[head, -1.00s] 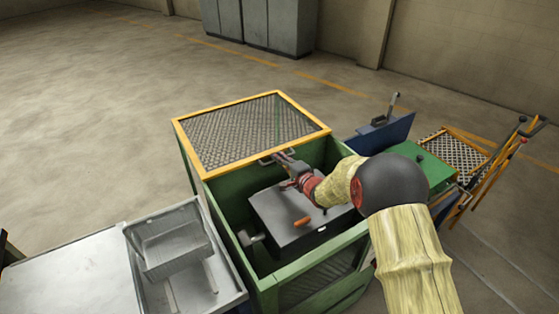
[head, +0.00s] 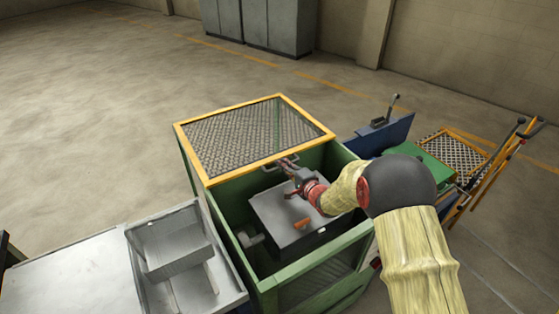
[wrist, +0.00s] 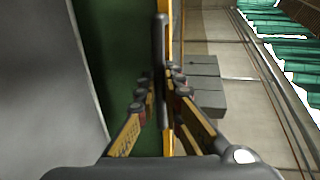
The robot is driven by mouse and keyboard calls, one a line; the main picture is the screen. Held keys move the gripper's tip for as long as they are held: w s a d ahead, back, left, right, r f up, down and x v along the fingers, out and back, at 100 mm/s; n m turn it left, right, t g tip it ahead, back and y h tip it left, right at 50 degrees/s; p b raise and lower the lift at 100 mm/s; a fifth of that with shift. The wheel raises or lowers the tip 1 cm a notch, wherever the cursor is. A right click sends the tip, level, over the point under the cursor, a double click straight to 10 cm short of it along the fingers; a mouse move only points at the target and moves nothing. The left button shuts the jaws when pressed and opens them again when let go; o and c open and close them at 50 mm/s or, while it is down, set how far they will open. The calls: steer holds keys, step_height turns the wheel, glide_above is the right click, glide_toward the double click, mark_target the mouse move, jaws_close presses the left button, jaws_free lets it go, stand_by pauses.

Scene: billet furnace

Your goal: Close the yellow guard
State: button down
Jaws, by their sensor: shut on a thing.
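The yellow guard (head: 255,133) is a yellow-framed mesh panel lying flat over the far part of an open-topped green box (head: 318,268). The near part of the box is uncovered. My gripper (head: 284,164) is at the guard's near edge, shut on its dark bar handle (wrist: 161,50). In the wrist view my gripper (wrist: 161,88) has a finger on each side of the bar, and the guard's yellow edge (wrist: 171,18) runs alongside. The fingers partly hide the handle in the head view.
Inside the box is a grey block (head: 270,211) with an orange piece (head: 301,223) on it, below my arm. A metal tray (head: 165,232) stands to the left. A blue panel with a lever (head: 390,135) and a green-topped unit (head: 430,158) stand to the right.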

steer(key=f+p+v, duration=0.1)
steer(key=v, duration=0.2)
steer(key=p+v, duration=0.1)
steer(key=v, duration=0.3)
steer(key=f+p+v, duration=0.1)
steer(key=v, duration=0.3)
steer(key=shift+s+d+f, duration=0.25)
steer(key=shift+s, duration=0.15)
steer(key=c, duration=1.9)
jaws_free()
steer(key=shift+r, duration=0.1)
steer(key=shift+w, duration=0.1)
steer(key=v, duration=1.2)
